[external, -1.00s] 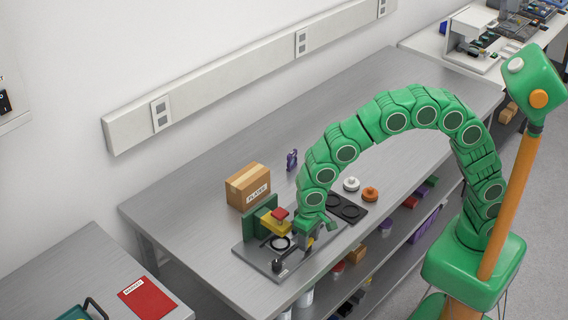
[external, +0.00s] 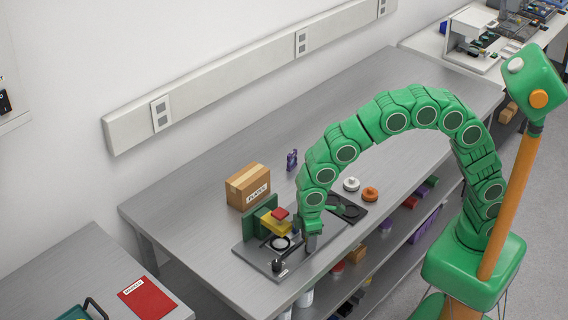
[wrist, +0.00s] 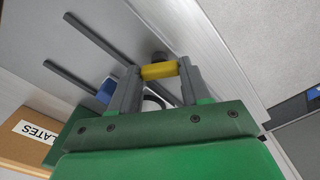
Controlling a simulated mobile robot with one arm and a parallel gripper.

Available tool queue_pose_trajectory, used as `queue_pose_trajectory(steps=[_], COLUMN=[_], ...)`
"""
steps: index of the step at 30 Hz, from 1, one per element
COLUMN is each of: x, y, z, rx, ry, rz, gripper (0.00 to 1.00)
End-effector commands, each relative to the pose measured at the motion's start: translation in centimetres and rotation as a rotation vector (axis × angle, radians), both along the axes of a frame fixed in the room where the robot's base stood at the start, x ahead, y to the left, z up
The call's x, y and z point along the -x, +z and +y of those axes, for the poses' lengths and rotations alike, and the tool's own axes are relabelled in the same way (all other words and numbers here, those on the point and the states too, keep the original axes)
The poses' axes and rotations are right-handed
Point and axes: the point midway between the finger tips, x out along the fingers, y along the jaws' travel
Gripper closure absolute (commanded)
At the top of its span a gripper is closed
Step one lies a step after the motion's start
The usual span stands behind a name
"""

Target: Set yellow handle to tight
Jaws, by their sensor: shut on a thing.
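The yellow handle (wrist: 160,70) shows in the wrist view as a short bar between my two grey fingertips. My gripper (wrist: 159,73) is shut on it, one finger at each end. In the external view my gripper (external: 312,243) is low over the right side of the grey instrument plate (external: 253,256); the handle is hidden there behind my gripper. The instrument has a green upright block (external: 259,221) with a yellow arm (external: 275,224) and a red top piece (external: 280,213) beside my gripper. No tight mark is readable.
A box labelled PLATES (external: 248,187) stands behind the instrument. A black tray (external: 348,209), a white knobbed disc (external: 351,184) and an orange one (external: 370,194) lie to the right. A dark rod with a black knob (external: 277,265) is at the plate's front.

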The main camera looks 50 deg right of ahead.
Motion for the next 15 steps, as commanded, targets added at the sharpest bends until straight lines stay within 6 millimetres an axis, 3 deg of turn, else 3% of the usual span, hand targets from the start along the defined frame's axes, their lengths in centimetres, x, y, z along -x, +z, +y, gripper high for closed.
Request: queue_pose_trajectory(steps=[15], x=[-0.02], y=[-0.01], z=[-0.01], rx=[0.0], ry=[0.435], rz=[0.001], gripper=[0.84])
